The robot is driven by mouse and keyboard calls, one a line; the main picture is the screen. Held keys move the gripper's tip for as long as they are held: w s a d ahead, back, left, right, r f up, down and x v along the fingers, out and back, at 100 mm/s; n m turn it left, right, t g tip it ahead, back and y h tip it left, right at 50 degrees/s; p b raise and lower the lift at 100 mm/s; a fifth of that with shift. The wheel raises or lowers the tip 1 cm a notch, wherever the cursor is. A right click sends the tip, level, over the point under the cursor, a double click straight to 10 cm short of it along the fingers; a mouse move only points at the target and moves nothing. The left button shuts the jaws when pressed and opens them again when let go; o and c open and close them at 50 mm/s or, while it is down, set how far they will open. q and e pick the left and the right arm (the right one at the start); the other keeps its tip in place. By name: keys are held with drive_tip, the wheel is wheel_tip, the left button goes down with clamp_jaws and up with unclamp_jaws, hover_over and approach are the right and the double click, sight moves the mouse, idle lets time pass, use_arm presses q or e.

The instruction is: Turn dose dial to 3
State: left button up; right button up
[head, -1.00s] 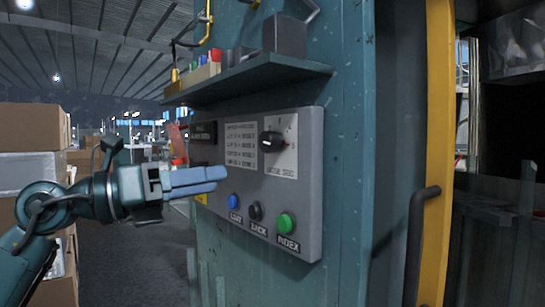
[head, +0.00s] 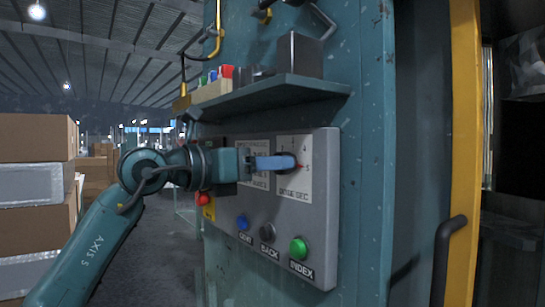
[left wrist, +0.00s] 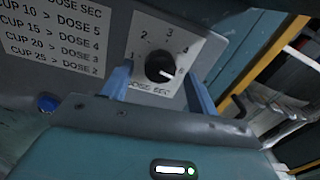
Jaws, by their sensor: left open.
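The dose dial is a round black knob (left wrist: 160,68) on a white plate (left wrist: 178,45) numbered 1 to 5 and lettered DOSE SEC. In the left wrist view its white pointer aims to the lower right, at about the 5. In the head view the dial (head: 291,160) is partly hidden by my fingers. My left gripper (head: 284,162) reaches in from the left at the dial's height. In the left wrist view its blue fingers (left wrist: 158,88) are open, one on each side of the knob. I cannot tell whether either touches it. My right gripper is not in view.
Blue (head: 243,222), black (head: 267,233) and green (head: 298,248) buttons sit below the dial on the grey panel (head: 325,215). A red button (head: 203,199) is at left. A shelf (head: 275,95) juts out above. The dose chart (left wrist: 52,32) is left of the dial.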

use_arm(q)
drive_tip(key=shift+x, duration=0.85)
drive_tip(key=shift+c, duration=0.2)
drive_tip(key=c, duration=0.9)
